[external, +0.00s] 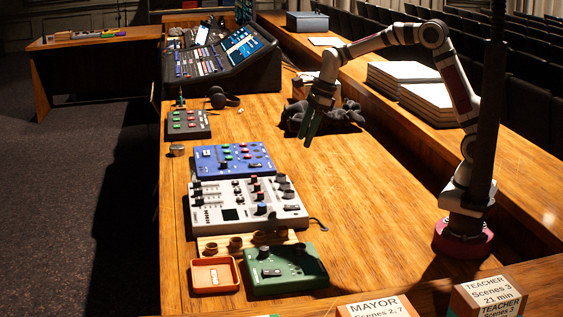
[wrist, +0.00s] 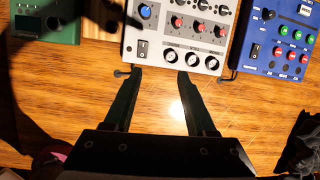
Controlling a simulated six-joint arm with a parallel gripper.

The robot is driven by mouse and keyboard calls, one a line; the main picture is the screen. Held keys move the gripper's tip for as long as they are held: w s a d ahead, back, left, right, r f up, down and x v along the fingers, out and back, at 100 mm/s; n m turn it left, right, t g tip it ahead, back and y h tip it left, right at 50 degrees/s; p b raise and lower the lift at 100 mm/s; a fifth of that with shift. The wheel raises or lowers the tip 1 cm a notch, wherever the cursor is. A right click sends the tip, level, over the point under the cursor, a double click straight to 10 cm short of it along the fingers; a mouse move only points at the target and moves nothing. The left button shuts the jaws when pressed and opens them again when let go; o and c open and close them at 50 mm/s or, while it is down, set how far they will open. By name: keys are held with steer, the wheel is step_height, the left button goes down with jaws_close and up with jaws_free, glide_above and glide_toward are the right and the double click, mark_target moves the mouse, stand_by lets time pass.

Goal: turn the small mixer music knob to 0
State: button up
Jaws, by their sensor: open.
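The small mixer is most likely the white one (external: 238,215), between a blue mixer and a green box on the desk. In the wrist view, this white mixer (wrist: 158,45) shows red, dark and blue knobs, a rocker switch and several white-ringed black knobs along its near edge. I cannot read its labels, so I cannot tell which knob is the music knob. My gripper (external: 312,118) is open and empty, above the desk to the right of the mixers. In the wrist view its fingers (wrist: 160,72) point toward the mixer's near edge without touching it.
The blue mixer (external: 235,161) and green box (external: 285,272) flank the white mixer closely. An orange tray (external: 214,275) is at the front left. A dark cloth bundle (external: 325,118) lies below my gripper. Bare wood (external: 360,205) lies between mixers and my base.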

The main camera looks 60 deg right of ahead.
mark_target(261, 192)
steer(key=w+a+f+m, duration=0.1)
steer(key=w+f, duration=0.3)
steer(key=f, duration=0.2)
steer(key=w+a+f+m, duration=0.2)
steer(key=w+f, duration=0.1)
steer(key=f, duration=0.2)
steer(key=w+a+f+m+t, duration=0.1)
steer(key=w+f, duration=0.3)
steer(key=f, duration=0.2)
steer(key=shift+w+a+f+m, duration=0.3)
steer(key=shift+a, duration=0.1)
steer(key=shift+c, duration=0.3)
jaws_close()
